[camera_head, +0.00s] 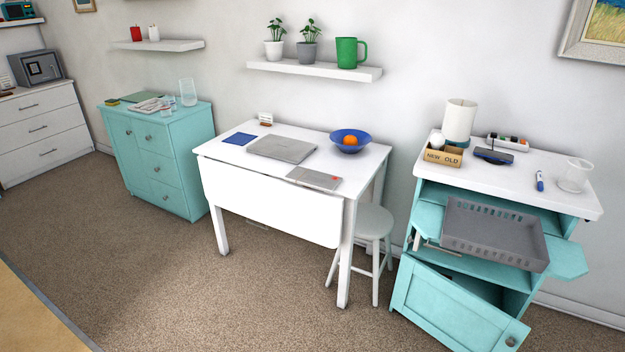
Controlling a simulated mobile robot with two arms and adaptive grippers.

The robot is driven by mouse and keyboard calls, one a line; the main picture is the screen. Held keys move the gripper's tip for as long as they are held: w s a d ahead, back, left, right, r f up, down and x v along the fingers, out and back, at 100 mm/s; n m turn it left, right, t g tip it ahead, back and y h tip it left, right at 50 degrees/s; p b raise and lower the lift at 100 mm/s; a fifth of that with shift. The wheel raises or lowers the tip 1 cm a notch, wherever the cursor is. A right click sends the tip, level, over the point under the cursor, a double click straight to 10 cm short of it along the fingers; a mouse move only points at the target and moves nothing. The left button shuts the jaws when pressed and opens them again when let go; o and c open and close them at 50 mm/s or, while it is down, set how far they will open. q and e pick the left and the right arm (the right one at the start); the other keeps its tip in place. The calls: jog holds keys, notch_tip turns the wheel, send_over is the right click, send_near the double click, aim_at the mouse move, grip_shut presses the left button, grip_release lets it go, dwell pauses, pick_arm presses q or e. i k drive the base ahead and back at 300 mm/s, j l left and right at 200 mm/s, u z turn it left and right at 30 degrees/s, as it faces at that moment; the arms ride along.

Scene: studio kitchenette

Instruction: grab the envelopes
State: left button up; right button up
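I cannot surely pick out envelopes from this distance. A flat grey piece with a small red mark (315,180) lies at the front right of the white table (222,158); it may be an envelope or a closed device. A flat white and grey pile, perhaps paper (146,106), lies on the teal dresser (178,128) at the left. A small white item, perhaps a holder with cards (266,118), stands at the table's back edge. Neither of my grippers is in view.
The table also holds a grey laptop-like slab (282,150), a blue square (240,138) and a blue bowl (350,146). A stool (372,222) stands beside it. The right teal cabinet's door (455,310) hangs open below a grey basket (494,232). Carpet in front is clear.

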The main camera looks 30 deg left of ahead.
aim_at(326, 182)
jog(key=i+j, duration=0.2)
jog(key=i+j+z, duration=0.1)
jog(key=j, duration=0.3)
jog(key=i+j, duration=0.25)
jog(key=j+z, duration=0.05)
jog(key=j, duration=0.05)
